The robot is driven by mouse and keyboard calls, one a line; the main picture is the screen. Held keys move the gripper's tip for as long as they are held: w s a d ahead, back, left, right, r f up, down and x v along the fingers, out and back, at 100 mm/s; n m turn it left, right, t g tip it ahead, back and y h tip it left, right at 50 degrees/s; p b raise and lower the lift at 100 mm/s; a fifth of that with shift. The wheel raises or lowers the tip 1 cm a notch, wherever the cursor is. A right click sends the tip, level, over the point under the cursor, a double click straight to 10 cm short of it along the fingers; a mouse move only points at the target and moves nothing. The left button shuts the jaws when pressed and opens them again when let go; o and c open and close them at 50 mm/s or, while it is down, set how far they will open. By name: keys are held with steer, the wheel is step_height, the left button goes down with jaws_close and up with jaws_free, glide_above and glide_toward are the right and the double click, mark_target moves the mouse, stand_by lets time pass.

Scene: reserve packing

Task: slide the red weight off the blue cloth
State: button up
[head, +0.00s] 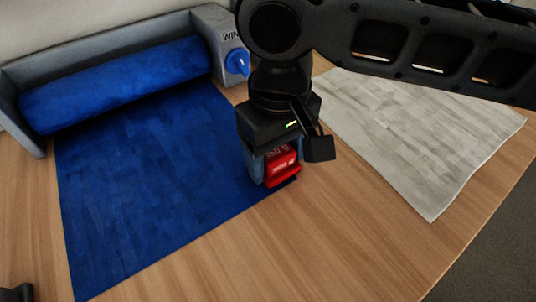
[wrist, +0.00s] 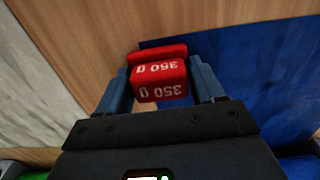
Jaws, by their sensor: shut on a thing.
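The blue cloth (head: 150,150) lies unrolled on the wooden table, its far end wound on a thick roll. The red weight (head: 284,168), marked 350 g, is at the cloth's near right corner. It also shows in the wrist view (wrist: 160,78), between the two blue-grey fingers. My gripper (head: 268,170) points down and is shut on the weight. In the wrist view, the cloth (wrist: 255,70) lies right of and behind the weight, and bare wood lies left. The weight's underside is hidden, so I cannot tell how much of it rests on the cloth.
A grey holder (head: 110,42) with a blue knob (head: 237,62) carries the roll at the back. A pale grey-white cloth (head: 420,135) lies to the right. Bare wood (head: 340,230) is free in front and between the cloths.

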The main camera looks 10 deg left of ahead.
steer(key=shift+w+d+p, duration=0.6)
steer(key=shift+w+d, duration=1.3)
steer(key=shift+w, duration=0.25)
steer(key=shift+p, duration=0.45)
steer(key=o, duration=1.4)
